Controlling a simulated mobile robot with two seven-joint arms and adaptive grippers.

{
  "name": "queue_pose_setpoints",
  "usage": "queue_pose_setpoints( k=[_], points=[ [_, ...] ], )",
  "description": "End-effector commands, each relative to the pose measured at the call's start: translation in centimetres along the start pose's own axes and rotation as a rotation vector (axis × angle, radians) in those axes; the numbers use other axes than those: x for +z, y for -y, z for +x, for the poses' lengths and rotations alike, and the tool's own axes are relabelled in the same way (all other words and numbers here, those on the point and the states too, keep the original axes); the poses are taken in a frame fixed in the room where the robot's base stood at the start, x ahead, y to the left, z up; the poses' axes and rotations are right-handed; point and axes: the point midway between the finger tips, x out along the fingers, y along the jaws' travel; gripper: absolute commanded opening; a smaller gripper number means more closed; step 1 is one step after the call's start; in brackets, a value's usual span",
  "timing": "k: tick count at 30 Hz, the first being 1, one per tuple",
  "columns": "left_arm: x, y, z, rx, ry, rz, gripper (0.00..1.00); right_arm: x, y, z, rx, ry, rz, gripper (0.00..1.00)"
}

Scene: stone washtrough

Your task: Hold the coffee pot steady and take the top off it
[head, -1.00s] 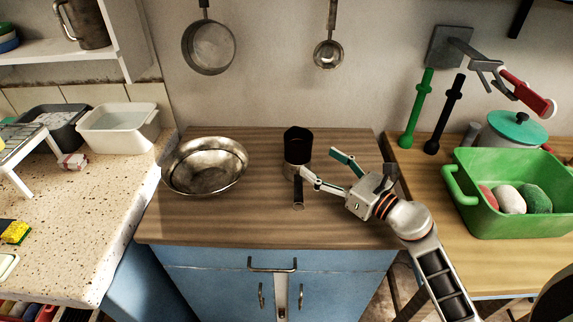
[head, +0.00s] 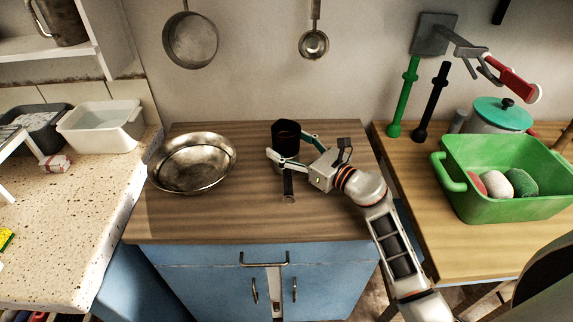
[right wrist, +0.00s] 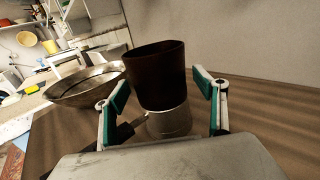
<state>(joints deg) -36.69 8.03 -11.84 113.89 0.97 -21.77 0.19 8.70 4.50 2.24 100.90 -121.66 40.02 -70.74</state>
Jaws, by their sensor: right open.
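The coffee pot (head: 286,137) stands upright on the wooden counter, with a dark upper part and a pale metal lower part. Its dark handle (head: 288,184) points toward me. My right gripper (head: 293,148) is open, with one finger to the left of the pot and the other to its right. In the right wrist view, the pot's dark top (right wrist: 155,76) rises between the two spread fingers, and its metal base (right wrist: 170,122) is partly hidden by my gripper. I see no clear contact with either finger. My left gripper is not in view.
A metal bowl (head: 193,163) stands left of the pot. A green tub (head: 500,205) and a pot with a teal lid (head: 500,115) stand on the right table. A pan (head: 190,40) and a ladle (head: 313,44) hang behind. The counter's front is clear.

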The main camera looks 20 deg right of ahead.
Motion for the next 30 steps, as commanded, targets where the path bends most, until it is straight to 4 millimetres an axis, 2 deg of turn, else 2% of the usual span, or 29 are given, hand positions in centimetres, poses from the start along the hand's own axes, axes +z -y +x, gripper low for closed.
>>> queue_pose_setpoints(
  k=[3,10,20,26,30],
  points=[
    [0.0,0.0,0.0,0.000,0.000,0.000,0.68,0.0,0.0,0.0,0.000,0.000,0.000,0.68],
    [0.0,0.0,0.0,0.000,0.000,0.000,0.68,0.0,0.0,-0.1,0.000,0.000,0.000,0.08],
    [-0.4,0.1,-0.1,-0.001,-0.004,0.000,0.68,0.8,0.1,0.0,-0.001,0.004,-0.002,0.07],
    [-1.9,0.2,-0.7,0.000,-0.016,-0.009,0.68,4.4,0.1,0.0,-0.001,0.009,-0.007,0.07],
    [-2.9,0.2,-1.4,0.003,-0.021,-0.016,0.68,8.1,0.2,0.0,0.000,0.011,-0.009,0.07]
  ],
)
